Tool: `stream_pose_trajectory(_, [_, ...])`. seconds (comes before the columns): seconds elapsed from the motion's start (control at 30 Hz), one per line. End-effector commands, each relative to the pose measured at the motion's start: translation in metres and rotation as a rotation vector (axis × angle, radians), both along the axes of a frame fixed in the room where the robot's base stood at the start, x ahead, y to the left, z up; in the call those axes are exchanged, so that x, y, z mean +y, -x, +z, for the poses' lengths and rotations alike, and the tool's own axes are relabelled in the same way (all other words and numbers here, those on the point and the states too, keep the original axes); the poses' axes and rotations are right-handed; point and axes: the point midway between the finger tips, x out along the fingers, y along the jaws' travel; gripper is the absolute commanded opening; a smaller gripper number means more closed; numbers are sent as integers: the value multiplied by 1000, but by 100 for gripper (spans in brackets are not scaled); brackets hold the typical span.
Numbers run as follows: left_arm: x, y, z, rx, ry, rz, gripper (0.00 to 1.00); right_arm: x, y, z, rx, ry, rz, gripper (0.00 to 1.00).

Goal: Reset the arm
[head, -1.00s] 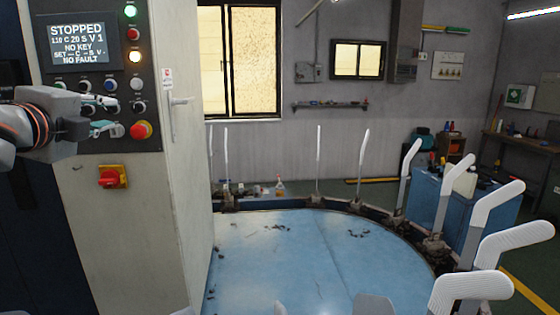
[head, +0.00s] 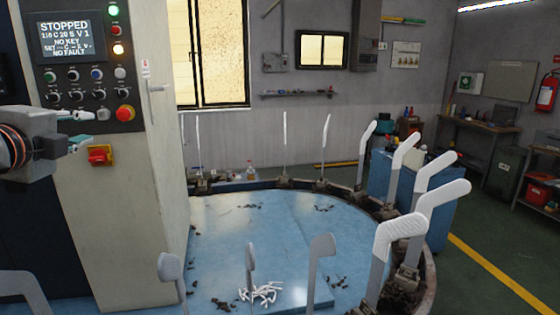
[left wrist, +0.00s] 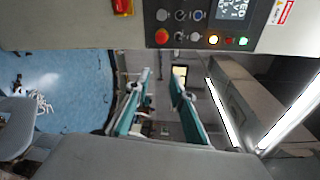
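My left gripper (head: 82,130) is at the left edge of the head view, in front of the machine cabinet, near the red rotary switch (head: 101,155). In the left wrist view its two teal fingers (left wrist: 160,80) stand apart with nothing between them. My right gripper is in neither view. The control panel (head: 82,65) reads STOPPED, NO KEY and NO FAULT. Its green lamp (head: 113,10) is lit. A red push button (head: 125,113) is at its lower right.
Several upright boarding forms, some white-covered (head: 400,232) and some bare grey (head: 320,262), ring the round blue platform (head: 260,220). A tangled white pile (head: 260,293) lies at its front. A blue cabinet (head: 378,180) and workbench (head: 480,125) stand beyond; the floor (head: 495,225) at right is clear.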

Motion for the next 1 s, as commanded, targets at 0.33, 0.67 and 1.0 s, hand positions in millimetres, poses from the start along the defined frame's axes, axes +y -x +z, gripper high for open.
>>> stream_pose_trajectory(0.33, [-46, -18, -129, 104, 184, -38, 23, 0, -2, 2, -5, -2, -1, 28])
stream_pose_trajectory(0.67, [-71, 14, -283, 232, 447, 53, 23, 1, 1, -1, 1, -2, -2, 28])
stream_pose_trajectory(1.0, [-59, 107, -428, 368, 672, 312, 23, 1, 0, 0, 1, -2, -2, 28])
